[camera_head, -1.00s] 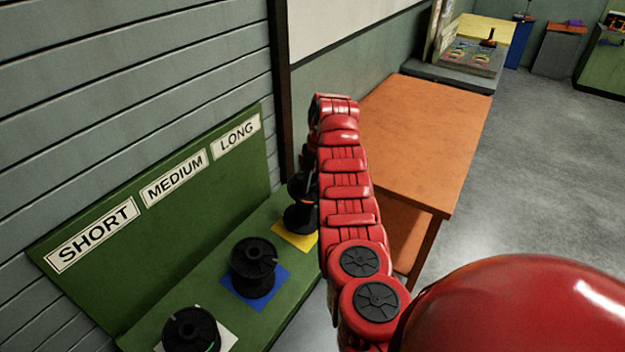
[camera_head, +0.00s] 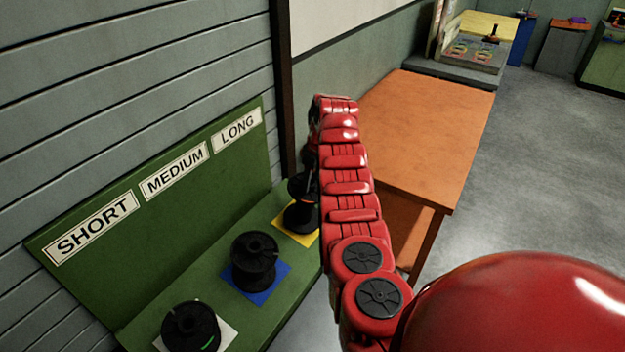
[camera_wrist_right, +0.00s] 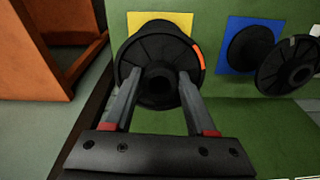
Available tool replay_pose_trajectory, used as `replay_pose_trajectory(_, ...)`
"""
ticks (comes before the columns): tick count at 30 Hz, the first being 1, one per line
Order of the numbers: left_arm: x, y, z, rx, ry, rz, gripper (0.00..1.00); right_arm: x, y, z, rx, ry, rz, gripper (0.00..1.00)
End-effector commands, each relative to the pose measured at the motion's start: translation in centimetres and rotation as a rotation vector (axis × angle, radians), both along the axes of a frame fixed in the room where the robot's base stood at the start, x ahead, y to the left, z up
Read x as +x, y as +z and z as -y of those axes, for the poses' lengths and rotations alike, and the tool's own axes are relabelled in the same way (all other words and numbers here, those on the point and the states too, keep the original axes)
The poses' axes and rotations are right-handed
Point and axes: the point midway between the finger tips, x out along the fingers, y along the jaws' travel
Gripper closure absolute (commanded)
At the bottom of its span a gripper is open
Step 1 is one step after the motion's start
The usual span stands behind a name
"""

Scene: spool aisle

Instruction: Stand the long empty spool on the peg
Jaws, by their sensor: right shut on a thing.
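The long empty spool, black with an orange mark, shows in the head view (camera_head: 299,216) upright at the yellow square (camera_head: 283,224) under the LONG label (camera_head: 237,131). It also shows in the right wrist view (camera_wrist_right: 160,50), with the yellow square behind it. My right gripper (camera_wrist_right: 160,74) is shut on this spool, one finger on each side. In the head view my red right arm mostly hides the gripper and part of the spool. The peg is hidden, so I cannot tell how far the spool sits on it. My left gripper is not in view.
A black spool (camera_head: 254,262) stands on the blue square and another (camera_head: 190,328) on the white square, both on the green rack (camera_head: 150,302) with its labelled back panel. An orange table (camera_head: 425,125) stands just right of my arm. Grey floor (camera_head: 540,170) is open beyond.

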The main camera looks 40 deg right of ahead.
Motion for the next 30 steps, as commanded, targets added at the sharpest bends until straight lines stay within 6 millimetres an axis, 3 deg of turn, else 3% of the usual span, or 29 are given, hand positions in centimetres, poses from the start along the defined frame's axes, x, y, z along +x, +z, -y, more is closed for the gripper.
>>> replay_pose_trajectory(15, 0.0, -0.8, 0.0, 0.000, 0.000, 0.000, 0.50, 0.3, -1.2, 0.0, -0.002, -0.001, 0.003, 1.00)
replay_pose_trajectory(16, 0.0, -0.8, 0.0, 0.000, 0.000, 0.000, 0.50, 0.3, -1.2, 0.0, -0.002, -0.001, 0.003, 0.40)
replay_pose_trajectory(18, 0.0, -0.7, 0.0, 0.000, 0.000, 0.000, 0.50, 0.3, -1.2, 0.0, -0.002, -0.001, 0.003, 0.28)
replay_pose_trajectory(21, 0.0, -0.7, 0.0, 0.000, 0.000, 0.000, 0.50, 0.2, -1.2, 0.0, -0.001, 0.000, 0.003, 0.10)
replay_pose_trajectory(30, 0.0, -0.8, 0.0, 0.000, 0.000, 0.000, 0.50, 0.2, -1.2, 0.0, -0.002, 0.000, 0.002, 0.09)
